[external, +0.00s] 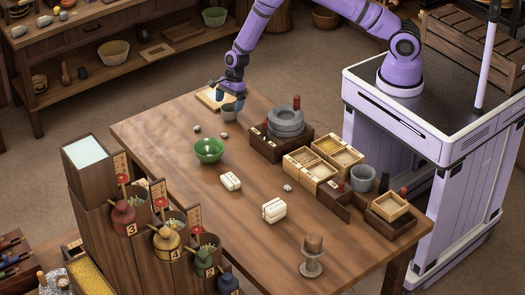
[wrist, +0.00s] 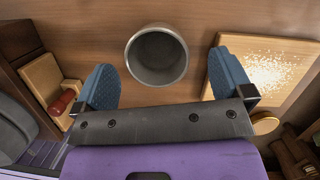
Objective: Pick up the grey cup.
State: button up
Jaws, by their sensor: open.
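A small grey cup (external: 229,114) stands upright on the wooden table (external: 165,135), near its far end. My gripper (external: 229,97) is above this cup, with its blue fingers pointing down. In the wrist view the cup (wrist: 157,55) is seen from above, its round mouth open and empty-looking. It lies just ahead of the space between the two spread fingers of my gripper (wrist: 163,80). The gripper is open and holds nothing. A second, larger grey cup or pot (external: 363,179) stands at the table's right side, by the wooden boxes.
A pale board (wrist: 268,72) lies close beside the right finger; it also shows in the external view (external: 208,99). A stone quern (external: 286,121), a green bowl (external: 209,150), wooden boxes (external: 312,170) and white bundles (external: 274,210) stand around the table. Small stones lie near the cup.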

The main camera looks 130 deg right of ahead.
aim_at(229, 114)
jog(key=x, duration=0.4)
jog(key=shift+a+f, duration=0.25)
jog(key=shift+f, duration=0.2)
jog(key=c, duration=1)
jog(key=shift+r, duration=0.1)
jog(key=shift+c, duration=0.2)
